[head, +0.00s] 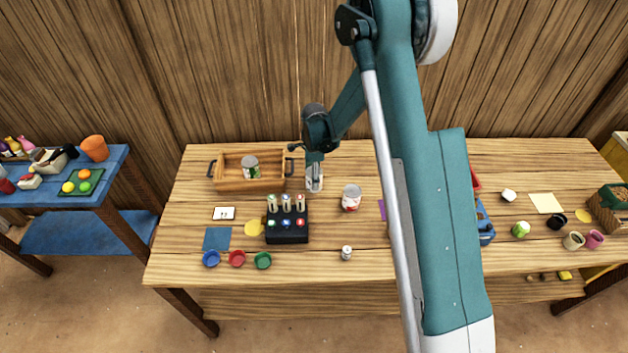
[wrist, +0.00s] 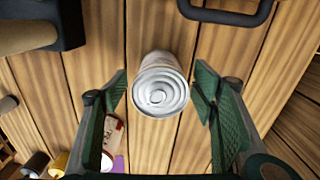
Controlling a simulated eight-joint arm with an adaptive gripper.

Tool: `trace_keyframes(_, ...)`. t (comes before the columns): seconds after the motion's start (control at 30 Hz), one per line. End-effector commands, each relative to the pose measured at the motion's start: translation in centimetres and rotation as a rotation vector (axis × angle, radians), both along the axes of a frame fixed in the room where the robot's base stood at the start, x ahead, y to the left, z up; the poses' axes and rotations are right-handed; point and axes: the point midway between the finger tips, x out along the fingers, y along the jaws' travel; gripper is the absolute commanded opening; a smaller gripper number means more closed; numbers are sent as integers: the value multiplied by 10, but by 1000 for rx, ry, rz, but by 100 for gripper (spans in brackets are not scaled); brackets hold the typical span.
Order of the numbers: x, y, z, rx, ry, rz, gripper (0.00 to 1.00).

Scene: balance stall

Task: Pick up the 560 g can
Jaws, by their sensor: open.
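A plain silver can (wrist: 160,85) stands upright on the wooden table, its ridged lid facing the wrist camera. It also shows below my gripper in the head view (head: 314,183). My gripper (wrist: 162,76) is open, with its green-padded fingers on either side of this can and gaps on both sides. In the head view my gripper (head: 314,158) is small and partly merges with the can. A white-and-red can (head: 351,197) stands to the right. A green-labelled can (head: 250,170) is in the wooden tray (head: 228,185). I cannot read a weight on any can.
A black rack (head: 287,236) with upright cylinders stands front left of the silver can. A tray handle (wrist: 235,12) is close by in the wrist view. A small white cylinder (head: 346,253) stands near the front edge. My arm hides part of the table's right half.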

Motion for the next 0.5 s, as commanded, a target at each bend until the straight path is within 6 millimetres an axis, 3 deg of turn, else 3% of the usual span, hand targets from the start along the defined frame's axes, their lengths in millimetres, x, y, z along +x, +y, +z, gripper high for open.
trace_keyframes(0.27,0,0,0,0,0,0,58)
trace_keyframes(0.5,0,0,0,0,0,0,26)
